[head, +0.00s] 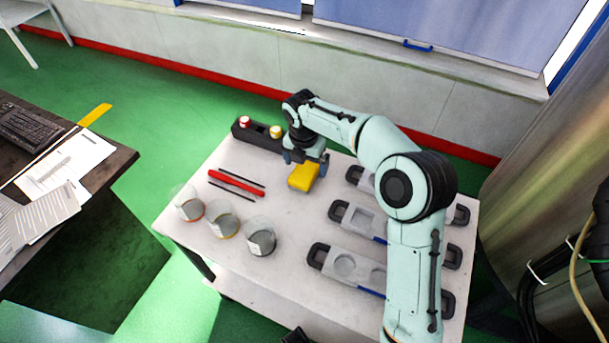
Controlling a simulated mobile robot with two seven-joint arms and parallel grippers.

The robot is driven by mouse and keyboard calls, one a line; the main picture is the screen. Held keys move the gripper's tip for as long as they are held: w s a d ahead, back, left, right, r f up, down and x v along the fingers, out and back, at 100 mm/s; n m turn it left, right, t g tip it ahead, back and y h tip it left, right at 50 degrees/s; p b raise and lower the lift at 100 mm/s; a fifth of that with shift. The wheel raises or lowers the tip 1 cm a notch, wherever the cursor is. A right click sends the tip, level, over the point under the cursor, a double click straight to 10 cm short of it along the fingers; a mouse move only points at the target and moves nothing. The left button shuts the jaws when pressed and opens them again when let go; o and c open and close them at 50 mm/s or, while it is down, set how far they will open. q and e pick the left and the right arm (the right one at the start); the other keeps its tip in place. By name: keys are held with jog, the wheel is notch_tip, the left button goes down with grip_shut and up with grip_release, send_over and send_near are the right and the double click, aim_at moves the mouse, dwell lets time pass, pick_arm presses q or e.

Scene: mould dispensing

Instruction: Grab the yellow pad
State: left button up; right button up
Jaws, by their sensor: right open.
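The yellow pad (302,178) lies on the white table (300,269), behind the glass beakers and left of the grey moulds. My right gripper (306,172) is over the pad, pointing down, with its fingers at the pad's far end. It is open. I cannot tell whether the fingers touch the pad. The far part of the pad is hidden by the gripper.
Glass beakers (223,221) stand at the table's front left. A red marker (234,181) lies between thin dark rods. A black holder (257,136) with red and yellow caps stands at the back. Grey moulds (343,262) fill the right side.

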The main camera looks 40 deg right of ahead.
aim_at(305, 170)
jog(key=f, duration=0.3)
jog(key=shift+w+d+f+b, duration=0.1)
jog(key=shift+w+f+b, duration=0.2)
jog(key=shift+w+f, duration=0.1)
jog(key=shift+f, duration=0.5)
jog(key=c, duration=1.1)
jog(key=shift+r, duration=0.1)
